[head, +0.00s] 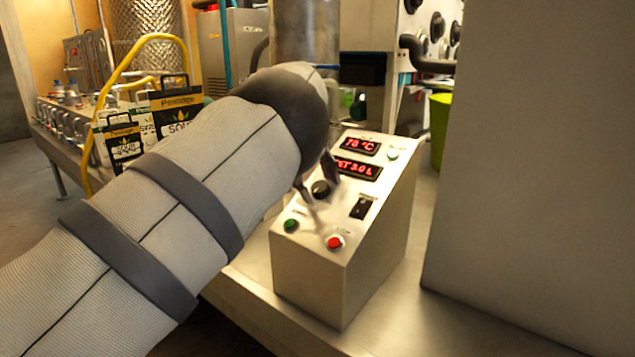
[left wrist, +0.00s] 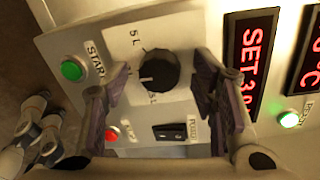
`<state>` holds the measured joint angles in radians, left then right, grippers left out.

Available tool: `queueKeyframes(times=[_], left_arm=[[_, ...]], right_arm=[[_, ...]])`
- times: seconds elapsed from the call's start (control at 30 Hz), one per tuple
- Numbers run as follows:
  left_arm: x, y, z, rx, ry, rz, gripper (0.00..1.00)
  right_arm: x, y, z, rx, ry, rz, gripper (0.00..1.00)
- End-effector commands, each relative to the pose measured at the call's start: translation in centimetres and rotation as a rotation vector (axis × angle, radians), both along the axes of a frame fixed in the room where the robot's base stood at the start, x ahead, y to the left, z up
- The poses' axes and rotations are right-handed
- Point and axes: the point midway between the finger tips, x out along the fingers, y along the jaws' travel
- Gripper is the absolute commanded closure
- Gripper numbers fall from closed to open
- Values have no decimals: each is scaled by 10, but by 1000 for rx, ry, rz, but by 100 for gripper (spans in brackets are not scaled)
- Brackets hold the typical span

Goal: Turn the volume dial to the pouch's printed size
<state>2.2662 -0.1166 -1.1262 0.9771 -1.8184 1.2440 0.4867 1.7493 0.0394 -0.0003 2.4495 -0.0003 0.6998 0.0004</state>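The black volume dial (head: 320,189) sits on the sloped front of a pale control box (head: 310,278). The left wrist view shows the dial (left wrist: 158,71) with a white pointer mark and a "5L" label beside it. The red display (head: 357,168) reads about "SET 3.0 L"; the one above (head: 359,146) reads about 78 °C. My left gripper (left wrist: 163,78) is open, one finger on each side of the dial, with visible gaps. Black-and-white pouches (head: 176,112) stand at the back left; I cannot read a size on them.
A green button (head: 291,225), a red button (head: 335,243), a rocker switch (head: 361,207) and a lit green lamp (head: 393,155) surround the dial. A large grey panel (head: 530,170) stands to the right. The steel bench (head: 400,325) is bare in front.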

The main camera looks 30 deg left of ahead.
Motion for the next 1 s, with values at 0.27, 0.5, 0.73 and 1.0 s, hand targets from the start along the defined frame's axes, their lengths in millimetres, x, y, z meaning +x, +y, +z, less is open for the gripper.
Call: queueKeyframes(times=[0.27, 0.5, 0.73, 1.0], left_arm=[[-16, 1, 40, 1, -5, 0, 48], [-41, 4, 93, 2, -2, 0, 48], [-49, 4, 110, -1, 0, 1, 48], [-49, 4, 110, 0, 0, 0, 48]], right_arm=[[0, 0, 0, 0, 0, 0, 60], [0, 0, 0, 0, 0, 0, 60], [0, 0, 0, 0, 0, 0, 60], [0, 0, 0, 0, 0, 0, 60]])
